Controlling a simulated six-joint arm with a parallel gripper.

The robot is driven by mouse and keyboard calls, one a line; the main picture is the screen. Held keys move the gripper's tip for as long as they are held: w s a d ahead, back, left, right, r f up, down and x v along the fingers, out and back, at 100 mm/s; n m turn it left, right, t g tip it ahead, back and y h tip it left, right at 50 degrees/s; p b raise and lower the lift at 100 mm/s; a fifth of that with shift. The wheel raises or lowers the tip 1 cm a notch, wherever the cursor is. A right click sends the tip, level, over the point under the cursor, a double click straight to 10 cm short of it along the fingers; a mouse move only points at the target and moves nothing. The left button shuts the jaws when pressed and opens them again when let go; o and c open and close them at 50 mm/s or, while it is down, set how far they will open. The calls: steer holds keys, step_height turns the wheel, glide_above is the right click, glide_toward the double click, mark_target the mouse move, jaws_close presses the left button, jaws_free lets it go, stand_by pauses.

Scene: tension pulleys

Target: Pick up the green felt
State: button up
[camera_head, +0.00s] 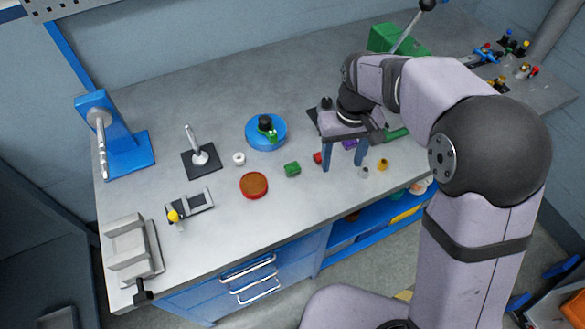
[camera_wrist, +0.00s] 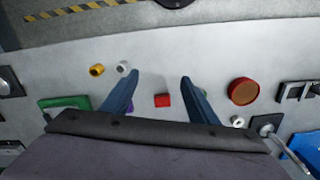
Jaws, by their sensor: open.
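A small green block-like piece (camera_head: 292,169), which I take for the green felt, lies on the grey bench between a red round dish and a small red block. My gripper (camera_head: 342,167) is to its right, pointing down over the bench, with its two blue fingers apart. In the wrist view my gripper (camera_wrist: 159,77) is open, and nothing is held between the fingers.
The red dish (camera_head: 254,185) and red block (camera_wrist: 162,100) are near. A yellow piece (camera_head: 383,164) and grey piece (camera_head: 364,172) lie by the front edge. A blue dish (camera_head: 266,143) holds a black-and-green item. A green tray (camera_wrist: 62,103) is beside my gripper. The left-front bench has free room.

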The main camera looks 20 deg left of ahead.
mark_target(292, 165)
steer(key=a+n, duration=0.1)
steer(key=a, duration=0.3)
steer(key=a+n, duration=0.1)
steer(key=a, duration=0.3)
steer(key=a+f, duration=0.1)
steer(key=a, duration=0.4)
steer(key=shift+w+a+n, duration=0.1)
steer(key=shift+n, duration=0.3)
steer(key=shift+w+f+p, duration=0.15)
steer(key=shift+f+p, duration=0.7)
steer(key=shift+f, duration=1)
steer(key=shift+w+f+p, duration=0.1)
steer(key=shift+f+p, duration=0.75)
steer(key=shift+f, duration=0.95)
steer(key=shift+c, duration=0.6)
steer(key=c, duration=1)
